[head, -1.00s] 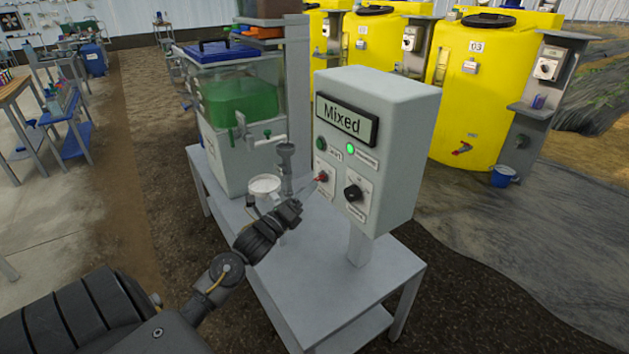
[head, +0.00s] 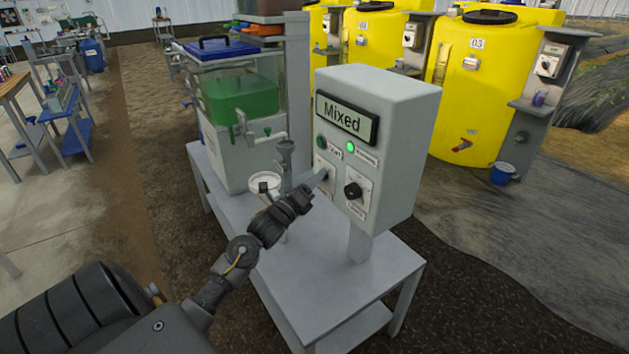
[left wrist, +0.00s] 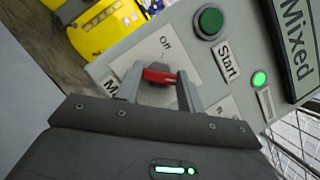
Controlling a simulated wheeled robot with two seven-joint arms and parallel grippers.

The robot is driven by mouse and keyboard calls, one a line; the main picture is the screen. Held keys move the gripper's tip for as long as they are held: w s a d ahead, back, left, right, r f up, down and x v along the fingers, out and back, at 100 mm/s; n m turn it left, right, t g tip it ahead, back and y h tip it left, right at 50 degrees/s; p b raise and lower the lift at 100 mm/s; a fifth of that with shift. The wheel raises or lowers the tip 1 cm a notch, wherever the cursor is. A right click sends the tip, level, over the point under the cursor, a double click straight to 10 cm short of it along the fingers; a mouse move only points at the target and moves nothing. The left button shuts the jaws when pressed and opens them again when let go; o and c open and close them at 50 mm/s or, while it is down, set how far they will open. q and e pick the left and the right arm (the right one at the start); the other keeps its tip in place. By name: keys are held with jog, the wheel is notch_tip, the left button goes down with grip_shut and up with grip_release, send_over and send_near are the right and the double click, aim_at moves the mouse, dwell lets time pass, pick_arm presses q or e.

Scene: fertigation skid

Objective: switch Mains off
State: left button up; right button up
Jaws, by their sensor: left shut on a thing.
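In the head view the left gripper (head: 322,182) is at the lower left of the panel and hides the red handle. My right gripper is not in view.
A green Start button (left wrist: 209,20) and a lit green lamp (left wrist: 259,79) are close to the left gripper. A black knob (head: 353,190) is to the right.

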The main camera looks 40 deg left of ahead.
pick_arm(q)
jog(key=shift+r+n+g+p, duration=0.1)
jog(key=shift+n+g+p, duration=0.95)
jog(key=shift+n+p, duration=2.2)
jog(key=shift+r+n+g+p, duration=0.15)
jog(key=shift+n+g+p, duration=0.95)
jog(key=shift+n+p, duration=2.15)
jog(key=shift+r+n+g+p, duration=0.1)
jog(key=shift+n+g+p, duration=1.45)
jog(key=shift+p, duration=2.9)
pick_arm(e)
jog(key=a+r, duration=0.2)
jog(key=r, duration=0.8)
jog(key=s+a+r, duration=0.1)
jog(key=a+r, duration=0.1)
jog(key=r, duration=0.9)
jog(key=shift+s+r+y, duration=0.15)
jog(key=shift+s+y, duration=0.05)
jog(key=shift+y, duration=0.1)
pick_arm(q)
jog(key=shift+n+t, duration=0.5)
jog(key=shift+n, duration=0.05)
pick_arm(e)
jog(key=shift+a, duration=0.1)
pick_arm(q)
jog(key=o, duration=1)
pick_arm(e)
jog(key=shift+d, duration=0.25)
pick_arm(q)
jog(key=shift+s, duration=0.15)
